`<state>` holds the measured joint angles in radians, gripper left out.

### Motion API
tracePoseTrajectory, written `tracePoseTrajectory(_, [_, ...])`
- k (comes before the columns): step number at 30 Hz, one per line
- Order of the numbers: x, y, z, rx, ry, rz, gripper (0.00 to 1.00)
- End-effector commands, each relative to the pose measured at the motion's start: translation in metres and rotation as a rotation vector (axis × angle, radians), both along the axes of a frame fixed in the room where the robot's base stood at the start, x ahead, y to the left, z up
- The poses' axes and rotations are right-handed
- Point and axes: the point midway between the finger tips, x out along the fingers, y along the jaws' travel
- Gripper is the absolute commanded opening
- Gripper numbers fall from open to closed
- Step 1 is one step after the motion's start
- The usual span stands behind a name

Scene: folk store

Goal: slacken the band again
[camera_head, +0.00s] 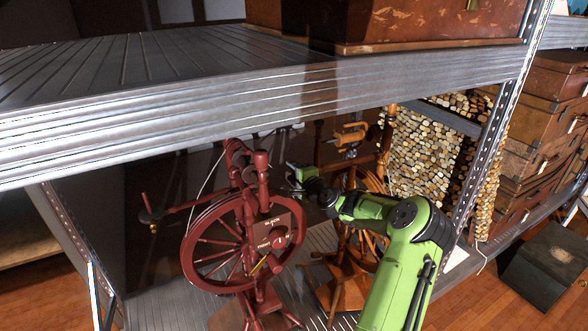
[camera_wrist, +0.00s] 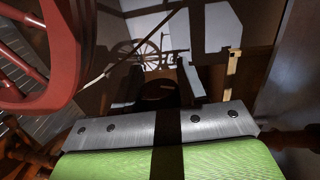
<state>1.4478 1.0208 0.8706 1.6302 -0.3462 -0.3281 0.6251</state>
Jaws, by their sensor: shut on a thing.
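A dark red spinning wheel (camera_head: 213,243) stands in the shelf bay in the head view; its rim fills the upper left of the wrist view (camera_wrist: 78,62). A thin pale cord (camera_head: 207,172), perhaps the band, curves above the rim. A plate (camera_head: 287,222) on the red frame carries lettering that seems to read SLACK and FIRM, with a round knob (camera_head: 278,238) and a yellowish pointer (camera_head: 259,265). My gripper (camera_head: 293,175) is above and right of the knob, apart from it in the picture. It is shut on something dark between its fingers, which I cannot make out.
A second, orange-brown spinning wheel (camera_head: 362,245) stands close behind my arm. The metal shelf (camera_head: 180,110) hangs low above both wheels. Stacked firewood (camera_head: 432,150) and a perforated shelf post (camera_head: 497,120) are at the right. Brown trunks (camera_head: 545,110) stand beyond.

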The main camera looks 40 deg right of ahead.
Motion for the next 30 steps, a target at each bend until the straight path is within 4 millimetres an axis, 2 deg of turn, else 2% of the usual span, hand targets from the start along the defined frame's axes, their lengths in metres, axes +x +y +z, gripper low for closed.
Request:
tracePoseTrajectory(2, [0.000,0.001,0.007,0.019,0.050,0.003,0.11])
tracePoseTrajectory(9, [-0.001,0.001,0.003,0.067,0.164,0.002,0.11])
tracePoseTrajectory(23, [-0.002,0.001,-0.004,0.083,0.197,0.000,0.11])
tracePoseTrajectory(24, [-0.002,0.001,-0.004,0.083,0.197,0.000,0.46])
tracePoseTrajectory(27, [-0.002,0.001,-0.004,0.082,0.196,0.000,0.61])
tracePoseTrajectory(30, [-0.002,0.001,-0.004,0.082,0.196,0.000,0.62])
